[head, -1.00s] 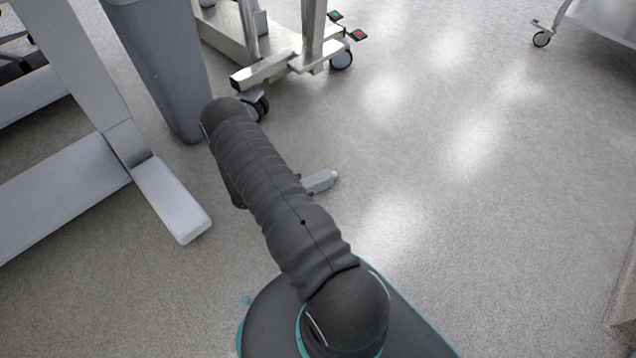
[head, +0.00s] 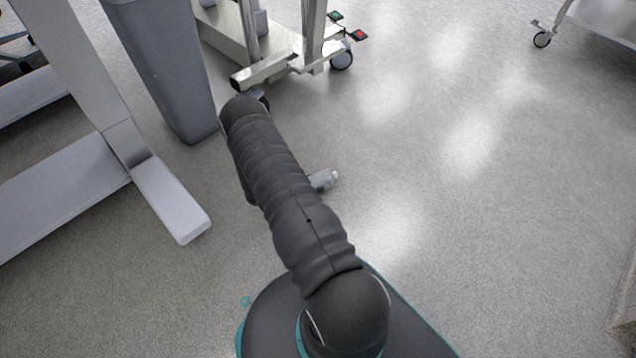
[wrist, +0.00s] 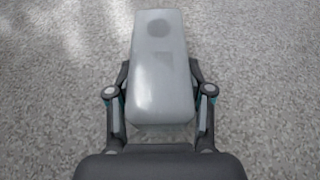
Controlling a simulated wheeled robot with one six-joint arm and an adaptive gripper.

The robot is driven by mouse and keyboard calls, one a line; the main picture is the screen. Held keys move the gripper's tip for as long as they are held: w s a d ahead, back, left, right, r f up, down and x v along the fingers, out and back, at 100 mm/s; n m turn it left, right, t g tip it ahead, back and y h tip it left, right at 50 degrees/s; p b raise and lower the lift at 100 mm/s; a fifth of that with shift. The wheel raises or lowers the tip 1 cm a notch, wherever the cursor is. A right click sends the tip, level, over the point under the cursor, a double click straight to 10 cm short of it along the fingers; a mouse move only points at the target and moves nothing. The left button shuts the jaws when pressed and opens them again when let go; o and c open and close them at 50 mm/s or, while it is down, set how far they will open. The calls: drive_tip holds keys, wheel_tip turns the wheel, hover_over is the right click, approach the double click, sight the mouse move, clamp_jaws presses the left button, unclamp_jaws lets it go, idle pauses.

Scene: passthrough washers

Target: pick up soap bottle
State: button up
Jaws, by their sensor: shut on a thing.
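The soap bottle (wrist: 160,75) is a pale grey, box-shaped container with a dark round spot near its far end. In the wrist view it lies between the two fingers of my gripper (wrist: 160,100), which is shut on it. The fingers touch its left and right sides, and their tips are partly hidden by the bottle. In the head view only one end of the bottle (head: 323,180) shows, to the right of my dark arm; the arm hides the rest and my gripper.
Speckled grey floor lies open to the right. A white table leg and foot (head: 165,195) stand at left, with a grey bin (head: 165,70) behind. A wheeled metal stand (head: 290,45) is at the back, and another wheeled cart (head: 595,22) is at the far right.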

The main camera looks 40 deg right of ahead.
sight(327, 174)
drive_tip(key=shift+s+d+r+p, duration=0.1)
drive_tip(key=shift+r+p, duration=0.2)
drive_tip(key=shift+r, duration=0.9)
drive_tip(key=shift+s+r+p, duration=0.1)
drive_tip(key=shift+r+p, duration=0.2)
drive_tip(key=shift+r, duration=0.9)
drive_tip(key=s+d+r+p, duration=0.1)
drive_tip(key=s+d+r, duration=0.5)
drive_tip(key=s+d, duration=0.1)
drive_tip(key=shift+s, duration=0.85)
drive_tip(key=shift+r, duration=0.1)
